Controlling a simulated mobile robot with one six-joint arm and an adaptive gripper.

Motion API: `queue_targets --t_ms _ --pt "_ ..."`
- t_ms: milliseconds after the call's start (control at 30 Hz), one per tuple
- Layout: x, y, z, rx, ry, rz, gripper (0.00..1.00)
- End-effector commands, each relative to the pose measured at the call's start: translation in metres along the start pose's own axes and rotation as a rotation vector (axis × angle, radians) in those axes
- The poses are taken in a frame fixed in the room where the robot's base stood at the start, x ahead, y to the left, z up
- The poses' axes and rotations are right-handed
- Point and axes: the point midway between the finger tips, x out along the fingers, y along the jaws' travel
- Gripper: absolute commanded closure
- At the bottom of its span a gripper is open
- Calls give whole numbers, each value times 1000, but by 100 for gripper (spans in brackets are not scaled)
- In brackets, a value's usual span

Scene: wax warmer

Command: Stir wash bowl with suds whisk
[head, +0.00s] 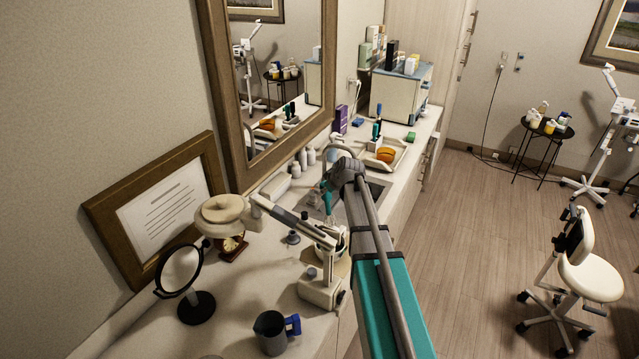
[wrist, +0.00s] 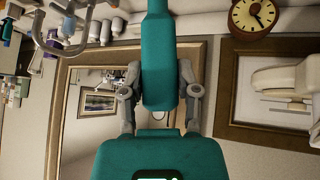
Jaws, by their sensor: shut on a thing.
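My gripper (wrist: 158,95) is shut on a teal handle (wrist: 157,45), which stands between its grey fingers in the wrist view. I take this to be the suds whisk; its far end is out of that view. In the head view a teal part (head: 326,197) shows beside my arm, over the counter. A pale bowl (head: 341,246), likely the wash bowl, sits below it, partly hidden by a white stand and my arm. I cannot tell whether the whisk's end is inside the bowl.
A white jointed stand (head: 320,290) stands close to the bowl. A round mirror (head: 183,280) and a dark jug (head: 271,333) are nearer on the counter. Behind are the sink (head: 378,188), its faucet, and a tray (head: 400,150) with an orange item.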

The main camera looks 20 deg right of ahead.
Motion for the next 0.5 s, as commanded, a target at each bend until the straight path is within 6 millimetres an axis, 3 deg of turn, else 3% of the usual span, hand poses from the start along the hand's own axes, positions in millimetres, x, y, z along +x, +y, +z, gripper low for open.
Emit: queue_targets --t_ms 500 --pt "1 -4 -2 -6 1 -4 100"
